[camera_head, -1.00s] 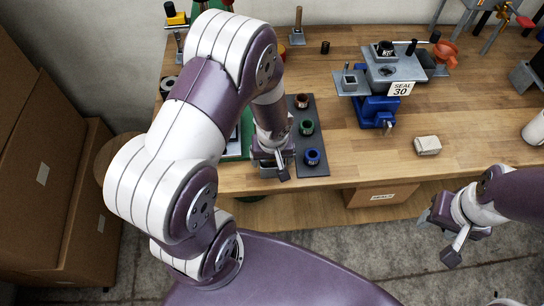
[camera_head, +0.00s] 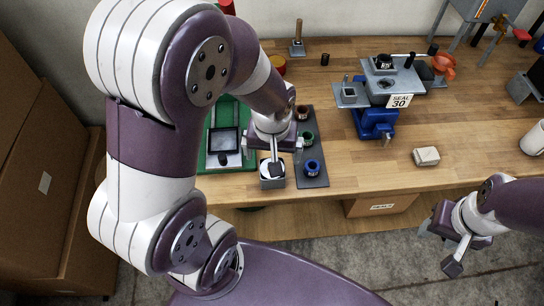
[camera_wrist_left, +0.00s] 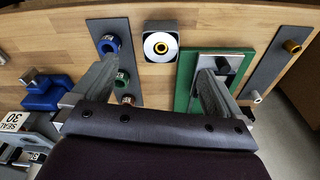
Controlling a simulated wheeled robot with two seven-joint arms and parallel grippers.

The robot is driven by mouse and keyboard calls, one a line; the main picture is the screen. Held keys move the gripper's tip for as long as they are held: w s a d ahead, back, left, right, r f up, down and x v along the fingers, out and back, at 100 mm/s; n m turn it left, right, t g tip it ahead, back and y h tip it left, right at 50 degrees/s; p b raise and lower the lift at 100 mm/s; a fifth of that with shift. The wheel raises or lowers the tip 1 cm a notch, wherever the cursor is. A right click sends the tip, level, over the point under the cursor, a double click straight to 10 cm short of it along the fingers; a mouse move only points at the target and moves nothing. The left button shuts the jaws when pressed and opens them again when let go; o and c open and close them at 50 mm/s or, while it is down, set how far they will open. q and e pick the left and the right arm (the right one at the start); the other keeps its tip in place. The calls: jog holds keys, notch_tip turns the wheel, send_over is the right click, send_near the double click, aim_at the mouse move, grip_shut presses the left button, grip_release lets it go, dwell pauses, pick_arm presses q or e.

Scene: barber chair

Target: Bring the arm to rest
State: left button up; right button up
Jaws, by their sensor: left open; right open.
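My left gripper (camera_head: 273,158) hangs open over the front of the bench, just behind a small dark square holder (camera_head: 272,183) with a pale disc. In the left wrist view the open, empty fingers (camera_wrist_left: 157,62) point towards the same holder (camera_wrist_left: 148,28), whose white disc has a yellow centre. Part of the left gripper is hidden by its own wrist in the head view. My right gripper (camera_head: 439,247) is open and empty, in front of the bench edge over the floor.
A blue vise (camera_head: 376,122) carries a grey fixture marked SEAL 30. A pale block (camera_head: 426,156) lies right. Cardboard boxes (camera_head: 40,190) stand left.

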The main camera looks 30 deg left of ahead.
pick_arm(q)
jog(key=s+m, duration=0.1)
jog(key=s+r+m, duration=0.1)
jog(key=s+d+m, duration=0.1)
jog(key=m, duration=0.1)
jog(key=shift+s+r+h, duration=0.15)
jog(key=shift+r+h, duration=0.1)
jog(key=shift+h, duration=0.05)
dwell(0.8)
